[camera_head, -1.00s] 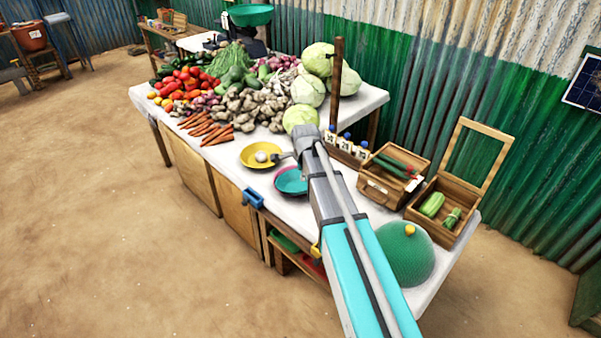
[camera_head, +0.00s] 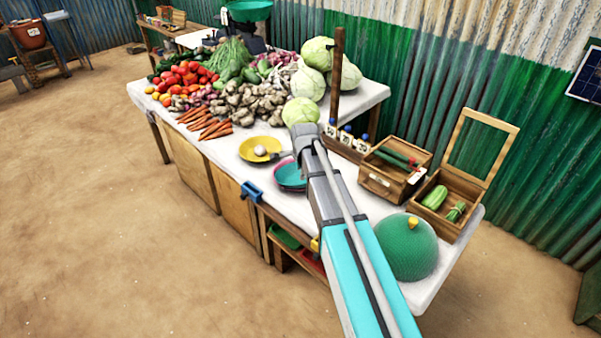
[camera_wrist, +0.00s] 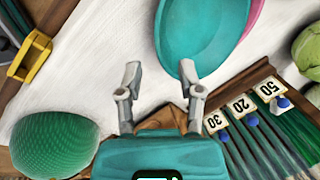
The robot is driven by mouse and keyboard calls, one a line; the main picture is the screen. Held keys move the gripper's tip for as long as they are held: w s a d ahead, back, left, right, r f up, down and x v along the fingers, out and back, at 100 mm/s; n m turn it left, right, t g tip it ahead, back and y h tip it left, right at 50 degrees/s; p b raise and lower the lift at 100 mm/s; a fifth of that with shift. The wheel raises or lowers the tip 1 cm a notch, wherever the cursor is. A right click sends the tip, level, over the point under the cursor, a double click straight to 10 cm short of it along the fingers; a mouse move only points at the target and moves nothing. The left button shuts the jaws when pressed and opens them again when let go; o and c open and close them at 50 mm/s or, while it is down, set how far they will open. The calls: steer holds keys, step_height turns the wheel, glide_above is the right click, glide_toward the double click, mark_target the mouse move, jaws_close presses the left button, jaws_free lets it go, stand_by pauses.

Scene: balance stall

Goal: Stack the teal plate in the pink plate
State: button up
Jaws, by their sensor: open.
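The teal plate (camera_head: 290,175) lies over the pink plate (camera_head: 291,189) on the table, and a pink edge shows around part of it. In the wrist view the teal plate (camera_wrist: 200,30) is large at the top, and the pink plate (camera_wrist: 253,15) shows as a strip along its right side. I cannot tell whether the teal plate sits fully level in the pink one. My gripper (camera_wrist: 160,72) is open and empty, its fingers apart just short of the teal plate's lower rim. My arm hides part of the plates' right side in the head view.
A yellow plate (camera_head: 251,157) holding a white round thing (camera_head: 260,150) stands left of the plates. A green dome (camera_head: 406,248), wooden boxes (camera_head: 389,181) and a numbered peg rack (camera_head: 347,143) are to the right. Vegetables fill the back. A blue clamp (camera_head: 252,193) is on the front edge.

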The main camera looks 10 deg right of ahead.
mark_target(300, 185)
steer(key=shift+b+x, duration=4.35)
steer(key=shift+x, duration=0.45)
jaws_close()
